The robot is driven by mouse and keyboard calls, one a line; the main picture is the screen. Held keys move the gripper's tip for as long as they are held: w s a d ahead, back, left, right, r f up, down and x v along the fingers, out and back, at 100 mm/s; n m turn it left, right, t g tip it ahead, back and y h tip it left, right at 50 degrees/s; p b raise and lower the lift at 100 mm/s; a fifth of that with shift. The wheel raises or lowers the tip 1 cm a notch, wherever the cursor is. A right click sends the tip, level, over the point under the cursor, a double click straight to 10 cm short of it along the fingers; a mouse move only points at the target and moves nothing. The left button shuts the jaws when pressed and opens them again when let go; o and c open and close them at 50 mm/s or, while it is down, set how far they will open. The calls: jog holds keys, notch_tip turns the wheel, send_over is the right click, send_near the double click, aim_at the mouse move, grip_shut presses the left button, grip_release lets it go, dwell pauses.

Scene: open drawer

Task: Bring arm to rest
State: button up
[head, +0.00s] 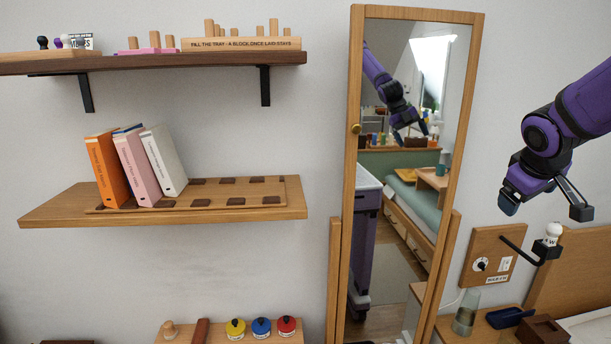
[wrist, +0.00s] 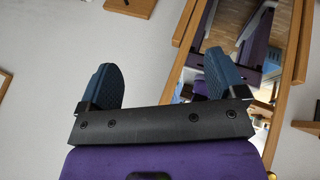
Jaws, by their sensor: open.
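My purple arm reaches in from the right edge of the head view. My gripper (head: 545,208) hangs in the air, pointing down, with its jaws apart and nothing between them. In the wrist view my gripper (wrist: 162,85) shows two dark blue finger pads spread wide, with wall and part of the mirror behind them. In the head view it is above the bulb (head: 553,231) on the wall board's black arm, and it looks apart from it. The exact gap is hard to tell.
A tall wood-framed mirror (head: 412,150) stands left of my gripper and reflects my arm. The wall board (head: 490,268) with a dial is below. A shelf (head: 60,206) holds several leaning books; an upper shelf (head: 200,60) holds wooden blocks. The wall between is bare.

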jog(key=s+a+r+m+y, duration=0.1)
jog(key=s+a+r+y, duration=0.1)
jog(key=s+a, duration=0.5)
jog(key=s+a+r+m+y, duration=0.1)
jog(key=s+a, duration=0.6)
jog(key=s, duration=0.7)
jog(key=shift+s+r+m+y, duration=0.2)
jog(key=shift+r+m+y, duration=0.2)
jog(key=shift+r+y, duration=0.15)
jog(key=shift+a, duration=0.1)
